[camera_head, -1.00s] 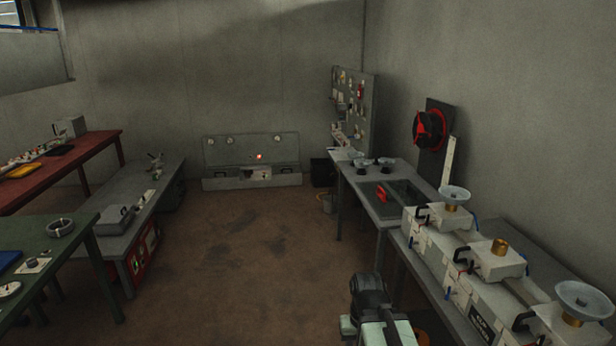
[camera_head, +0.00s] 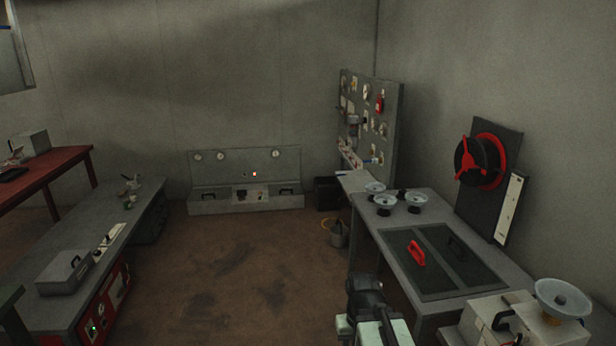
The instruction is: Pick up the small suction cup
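Several pale, dish-shaped suction cups on dark bases stand at the far left end of the grey bench on the right. One is at the back (camera_head: 375,187), one at the front left (camera_head: 384,201) and one at the front right (camera_head: 415,199). They look alike in size, so I cannot tell which one is the small one. A larger-looking pale cup (camera_head: 563,299) sits on a brass-coloured mount on a white block at the lower right. My gripper (camera_head: 368,322) is at the bottom centre, well short of the bench cups; its fingers cannot be made out.
The grey bench (camera_head: 385,238) holds a dark recessed panel (camera_head: 450,262) with a red handle (camera_head: 416,252). The brown floor (camera_head: 240,260) is clear to the left-hand benches.

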